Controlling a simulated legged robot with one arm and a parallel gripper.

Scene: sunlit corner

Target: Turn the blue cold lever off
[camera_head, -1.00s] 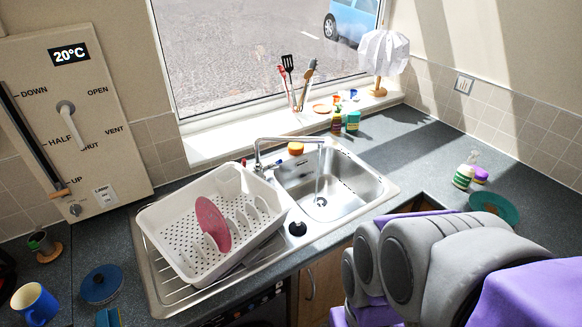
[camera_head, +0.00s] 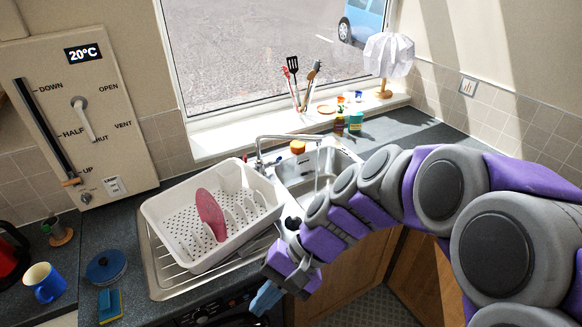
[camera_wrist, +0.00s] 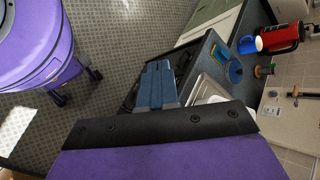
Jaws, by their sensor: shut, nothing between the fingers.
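The chrome tap (camera_head: 287,137) stands at the back of the steel sink (camera_head: 342,160), and a thin stream of water (camera_head: 316,182) falls from its spout. The blue cold lever is at most a tiny patch near the tap's base in the head view; its position is hard to make out. My gripper (camera_head: 266,298) is in front of the counter, below and nearer than the tap, well apart from it. Its blue fingers are shut and empty; they also show in the wrist view (camera_wrist: 156,86), pointing along the counter front. My arm hides the sink's right part.
A white dish rack (camera_head: 165,222) with a pink plate (camera_head: 210,214) stands left of the sink. A blue mug (camera_head: 44,283), a blue round lidded item (camera_head: 105,267) and a sponge (camera_head: 110,304) lie further left. Utensils and a lamp (camera_head: 389,55) line the windowsill.

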